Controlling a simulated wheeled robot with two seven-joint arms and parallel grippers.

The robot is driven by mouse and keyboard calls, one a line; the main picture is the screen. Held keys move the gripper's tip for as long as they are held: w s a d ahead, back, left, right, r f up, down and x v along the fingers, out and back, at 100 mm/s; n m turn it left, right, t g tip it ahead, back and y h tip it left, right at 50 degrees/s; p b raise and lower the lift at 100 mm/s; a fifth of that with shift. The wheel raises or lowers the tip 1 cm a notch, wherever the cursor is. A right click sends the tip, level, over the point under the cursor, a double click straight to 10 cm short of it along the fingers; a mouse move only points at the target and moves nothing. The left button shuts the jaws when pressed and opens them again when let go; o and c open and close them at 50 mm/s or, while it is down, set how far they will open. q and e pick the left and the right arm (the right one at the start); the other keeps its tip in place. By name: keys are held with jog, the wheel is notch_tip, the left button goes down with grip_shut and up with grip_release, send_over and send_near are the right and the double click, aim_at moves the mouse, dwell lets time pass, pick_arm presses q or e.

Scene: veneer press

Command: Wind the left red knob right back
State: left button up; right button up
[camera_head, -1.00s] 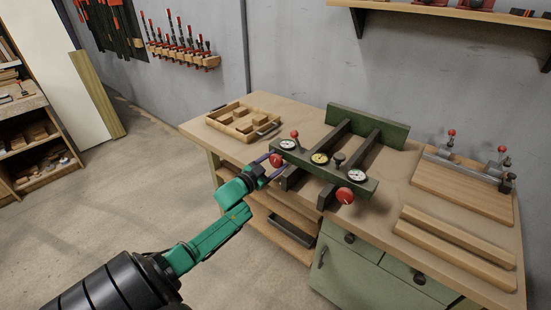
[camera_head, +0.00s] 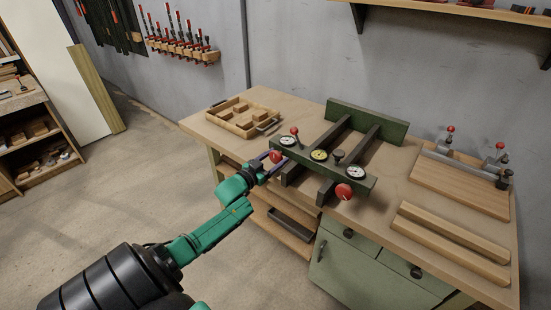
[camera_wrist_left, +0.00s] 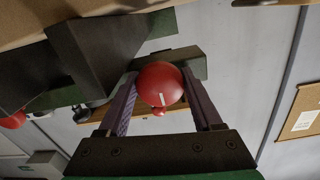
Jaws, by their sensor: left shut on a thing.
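The left red knob (camera_head: 276,156) sits on the front of the green press bar (camera_head: 330,166), at its left end. My left gripper (camera_head: 271,162) reaches it from the front left and is shut on it. In the left wrist view the red knob (camera_wrist_left: 160,84) is between the two purple-lined fingers, with a short white mark on its face. A second red knob (camera_head: 343,191) is at the right end of the bar. White dials (camera_head: 288,140) and a yellow dial (camera_head: 319,155) face up on the bar. My right gripper is not in view.
A wooden tray of blocks (camera_head: 243,117) stands on the bench at the left. A board under red-tipped clamps (camera_head: 461,185) and two long strips (camera_head: 453,242) lie at the right. Green drawers (camera_head: 348,262) are below the bench front.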

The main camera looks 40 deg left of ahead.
pick_arm(q)
jog(key=o, duration=1.4)
jog(key=shift+a+f, duration=0.1)
jog(key=shift+f, duration=0.05)
jog(key=shift+c, duration=0.2)
